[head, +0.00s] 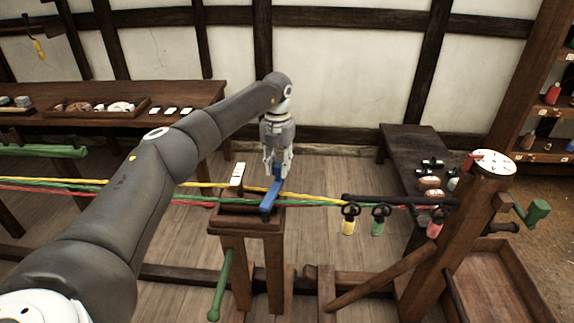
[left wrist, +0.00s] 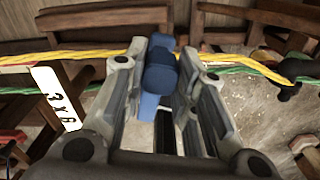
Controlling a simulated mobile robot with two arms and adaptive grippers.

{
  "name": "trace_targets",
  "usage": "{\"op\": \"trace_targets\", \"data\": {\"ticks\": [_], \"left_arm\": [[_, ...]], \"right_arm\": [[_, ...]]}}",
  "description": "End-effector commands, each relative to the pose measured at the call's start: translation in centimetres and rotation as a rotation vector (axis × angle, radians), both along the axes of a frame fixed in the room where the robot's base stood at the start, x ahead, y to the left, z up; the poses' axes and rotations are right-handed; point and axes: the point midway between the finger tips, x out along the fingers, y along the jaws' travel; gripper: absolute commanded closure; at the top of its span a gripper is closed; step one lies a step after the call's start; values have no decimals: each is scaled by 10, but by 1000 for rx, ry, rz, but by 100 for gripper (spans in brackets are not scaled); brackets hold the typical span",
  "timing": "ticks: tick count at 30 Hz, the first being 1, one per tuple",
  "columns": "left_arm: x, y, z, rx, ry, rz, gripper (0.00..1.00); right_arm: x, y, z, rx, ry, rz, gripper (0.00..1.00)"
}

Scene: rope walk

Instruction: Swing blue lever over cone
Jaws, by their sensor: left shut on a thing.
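The blue lever (head: 270,199) sits at the top of a wooden stand (head: 247,228) in the middle of the head view. My left gripper (head: 276,172) comes down on it from above and is shut on the lever's upper end. In the left wrist view the blue lever (left wrist: 160,75) is between the two fingers of the left gripper (left wrist: 158,95). I cannot make out the cone; the stand's top is partly hidden by the lever and gripper. Yellow, green and red ropes (head: 130,184) run across by the stand. My right gripper is not in view.
A white marked card (head: 238,176) stands beside the lever. A wooden post (head: 455,230) with a green crank (head: 537,211) and hanging yellow, green and red tags stands at right. A green handle (head: 222,285) sticks out below the stand. A bench (head: 180,95) lies behind.

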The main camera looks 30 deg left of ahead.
Motion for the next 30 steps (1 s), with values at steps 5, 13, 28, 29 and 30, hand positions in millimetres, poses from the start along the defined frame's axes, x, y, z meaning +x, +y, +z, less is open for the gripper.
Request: {"op": "trace_targets", "data": {"ticks": [5,13,28,29,30], "left_arm": [[-2,13,3,1,-5,120,100],[-7,23,2,0,-5,228,100],[-8,27,2,1,-6,265,100],[-8,27,2,1,-6,265,100],[-8,27,2,1,-6,265,100]], "right_arm": [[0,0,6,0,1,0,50],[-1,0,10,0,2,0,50],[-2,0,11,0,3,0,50],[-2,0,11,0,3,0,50],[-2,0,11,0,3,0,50]]}}
